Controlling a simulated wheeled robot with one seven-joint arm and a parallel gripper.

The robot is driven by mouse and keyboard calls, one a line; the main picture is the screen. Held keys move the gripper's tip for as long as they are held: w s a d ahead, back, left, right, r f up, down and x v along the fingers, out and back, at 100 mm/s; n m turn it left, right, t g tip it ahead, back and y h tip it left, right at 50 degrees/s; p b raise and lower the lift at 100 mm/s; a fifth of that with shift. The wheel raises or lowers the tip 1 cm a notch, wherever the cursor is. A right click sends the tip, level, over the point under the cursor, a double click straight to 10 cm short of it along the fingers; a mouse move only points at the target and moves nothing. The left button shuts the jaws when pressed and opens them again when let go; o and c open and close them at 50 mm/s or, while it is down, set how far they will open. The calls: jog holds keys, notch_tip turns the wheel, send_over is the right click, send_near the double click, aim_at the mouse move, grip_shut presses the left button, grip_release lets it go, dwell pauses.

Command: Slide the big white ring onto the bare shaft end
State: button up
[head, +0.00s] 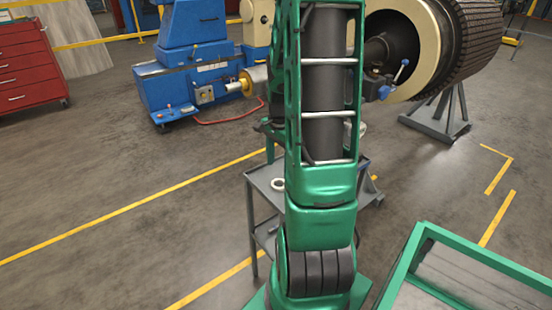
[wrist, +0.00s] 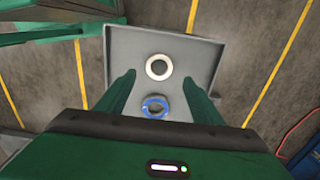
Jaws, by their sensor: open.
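In the wrist view a white ring (wrist: 158,67) lies flat on a grey cart tray (wrist: 205,50). A pale ring (head: 278,184) shows on the cart's left part in the head view. My gripper (wrist: 159,80) is open and empty above the tray, its fingers spread to either side in the wrist view. The white ring shows between and just beyond the fingertips.
A blue ring (wrist: 155,106) lies close to the white one, between the fingers. A blue machine (head: 185,85) with a yellow-collared shaft (head: 250,80) stands back left. A red cabinet (head: 30,62) is at far left. A green-framed bin (head: 412,255) is front right. Open floor lies left.

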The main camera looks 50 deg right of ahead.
aim_at(278, 187)
jog(key=shift+a+f, duration=0.1)
jog(key=shift+f, duration=3.3)
jog(key=shift+c, duration=0.2)
jog(key=c, duration=0.9)
